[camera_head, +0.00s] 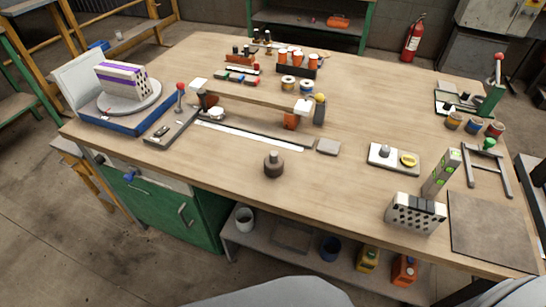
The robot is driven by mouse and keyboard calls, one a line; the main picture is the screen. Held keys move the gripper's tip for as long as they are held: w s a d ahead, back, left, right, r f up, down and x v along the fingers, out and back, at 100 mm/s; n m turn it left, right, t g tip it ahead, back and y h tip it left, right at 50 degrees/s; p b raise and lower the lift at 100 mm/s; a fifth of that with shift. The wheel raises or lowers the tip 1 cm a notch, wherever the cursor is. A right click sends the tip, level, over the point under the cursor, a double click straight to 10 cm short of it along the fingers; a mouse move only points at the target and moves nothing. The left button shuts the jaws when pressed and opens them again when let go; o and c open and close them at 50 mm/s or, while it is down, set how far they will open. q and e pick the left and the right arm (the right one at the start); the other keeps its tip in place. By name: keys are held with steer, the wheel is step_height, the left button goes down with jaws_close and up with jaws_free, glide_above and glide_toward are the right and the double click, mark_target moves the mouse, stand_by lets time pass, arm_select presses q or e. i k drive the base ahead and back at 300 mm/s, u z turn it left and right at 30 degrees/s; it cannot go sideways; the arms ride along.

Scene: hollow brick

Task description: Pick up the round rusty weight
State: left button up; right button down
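The round rusty weight (273,166) is a small dark brown cylinder with a narrower knob on top. It stands upright on the wooden workbench (225,168), near the middle of its front part. Nothing touches it and it is fully in sight. Neither of my grippers shows in the camera_head view. Only smooth grey parts, probably mine, show at the bottom edge.
Behind the weight lie a long measuring device (250,136) and a small grey block (328,146). To the right are a plate with a yellow dial (394,159), a hollow brick (415,214) and a dark mat (490,230). The bench around the weight is clear.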

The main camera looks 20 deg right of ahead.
mark_target(273, 164)
steer(key=u, duration=1.15)
steer(key=k, duration=1.5)
steer(key=z, duration=1.9)
steer(key=i, duration=1)
steer(key=u, duration=0.05)
